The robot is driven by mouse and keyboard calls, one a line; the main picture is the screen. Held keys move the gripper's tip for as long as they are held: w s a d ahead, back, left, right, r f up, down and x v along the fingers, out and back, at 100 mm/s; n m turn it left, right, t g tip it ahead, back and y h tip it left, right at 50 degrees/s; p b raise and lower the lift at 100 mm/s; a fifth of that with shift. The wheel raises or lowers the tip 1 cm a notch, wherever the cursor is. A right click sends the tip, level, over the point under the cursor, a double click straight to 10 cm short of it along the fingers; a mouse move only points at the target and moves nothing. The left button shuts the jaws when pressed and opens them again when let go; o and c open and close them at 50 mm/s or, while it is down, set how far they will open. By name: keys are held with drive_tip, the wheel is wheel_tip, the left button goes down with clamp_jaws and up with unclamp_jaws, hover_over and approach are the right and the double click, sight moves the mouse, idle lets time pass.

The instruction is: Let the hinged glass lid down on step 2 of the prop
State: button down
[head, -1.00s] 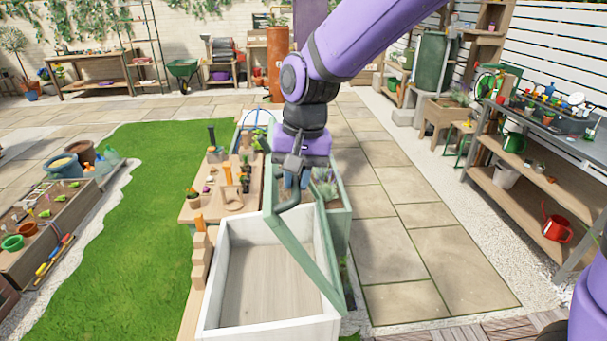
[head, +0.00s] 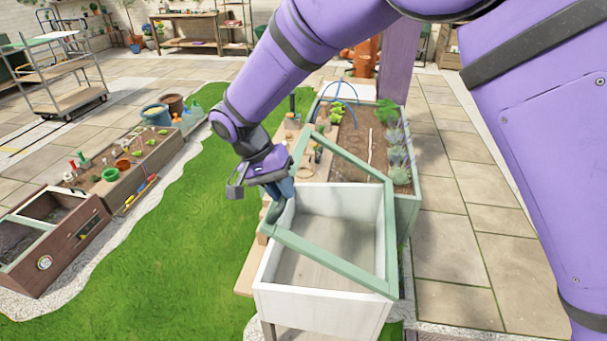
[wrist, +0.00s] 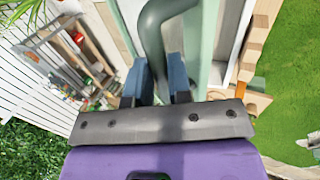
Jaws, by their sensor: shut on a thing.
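The hinged lid (head: 328,261) has a pale green frame and is raised at a slant over the white cold-frame box (head: 320,312). My gripper (head: 282,190) is at the lid's raised left side, shut on its curved grey-green handle (head: 275,213). In the wrist view the blue fingers of my gripper (wrist: 160,82) stand either side of the handle (wrist: 153,45). The stepped wooden prop (wrist: 258,45) shows beside the box in the wrist view; in the head view it is mostly hidden. I cannot tell whether the lid touches a step.
A planter bed (head: 405,205) with plants and a blue hoop stands behind the box. A wooden bench (head: 243,280) runs along its left side. Lawn (head: 170,250) lies to the left and paving (head: 455,270) to the right. A low planter (head: 120,165) stands farther left.

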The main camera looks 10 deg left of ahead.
drive_tip(key=a+f+h, duration=0.2)
drive_tip(key=a+f, duration=0.2)
drive_tip(key=f, duration=0.4)
drive_tip(key=a+f+h, duration=0.2)
drive_tip(key=a+f, duration=0.2)
drive_tip(key=f, duration=0.4)
drive_tip(key=shift+w, duration=0.15)
drive_tip(key=shift+f, duration=0.1)
drive_tip(key=c, duration=1.1)
unclamp_jaws()
drive_tip(key=shift+o, duration=0.2)
drive_tip(key=shift+a, duration=0.15)
drive_tip(key=v, duration=1)
drive_tip(key=shift+a, duration=0.3)
